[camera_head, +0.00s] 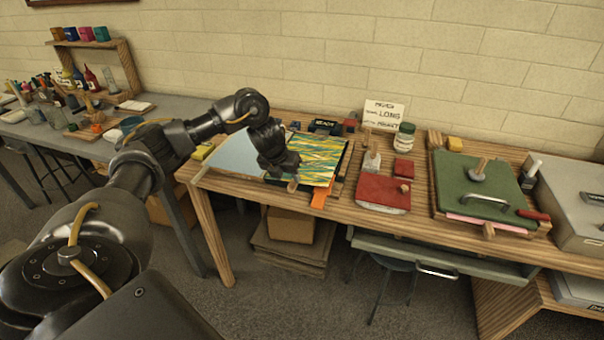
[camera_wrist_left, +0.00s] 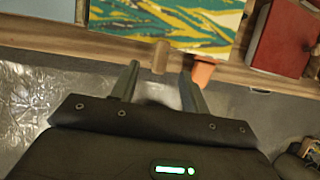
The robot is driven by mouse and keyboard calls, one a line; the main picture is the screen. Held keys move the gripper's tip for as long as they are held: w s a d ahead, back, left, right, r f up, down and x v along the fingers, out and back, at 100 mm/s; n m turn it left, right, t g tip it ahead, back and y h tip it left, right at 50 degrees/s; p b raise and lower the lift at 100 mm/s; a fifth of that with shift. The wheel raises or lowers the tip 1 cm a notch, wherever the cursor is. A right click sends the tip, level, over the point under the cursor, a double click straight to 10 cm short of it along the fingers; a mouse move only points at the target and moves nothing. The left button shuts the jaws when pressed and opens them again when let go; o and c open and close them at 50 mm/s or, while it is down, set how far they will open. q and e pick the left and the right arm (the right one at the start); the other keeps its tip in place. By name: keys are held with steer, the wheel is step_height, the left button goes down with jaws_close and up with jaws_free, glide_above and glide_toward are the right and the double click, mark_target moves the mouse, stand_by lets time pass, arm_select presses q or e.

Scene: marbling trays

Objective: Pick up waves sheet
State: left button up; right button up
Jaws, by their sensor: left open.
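The waves sheet (camera_head: 318,160) is a yellow, teal and white wavy-patterned sheet lying flat on the wooden table, left of its middle. It also shows at the top of the left wrist view (camera_wrist_left: 180,22). My left gripper (camera_head: 291,183) is over the sheet's front left part in the head view, partly hiding it. In the left wrist view its two fingers (camera_wrist_left: 158,85) are apart and empty, pointing toward the table's front edge and the sheet. An orange tab (camera_head: 320,197) hangs at the sheet's front edge. My right gripper is not in view.
A pale blue-grey panel (camera_head: 236,154) lies left of the sheet. A red block (camera_head: 383,192) and a jar (camera_head: 404,138) stand to its right. A green press board (camera_head: 460,187) is farther right. A small lettered sign (camera_head: 383,113) stands behind.

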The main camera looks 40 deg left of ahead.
mark_target(292, 183)
arm_select(q)
steer(key=shift+w+b+x, duration=0.2)
steer(key=shift+b+x, duration=0.2)
steer(key=shift+x, duration=2.15)
steer(key=shift+r, duration=0.15)
steer(key=shift+c, duration=0.2)
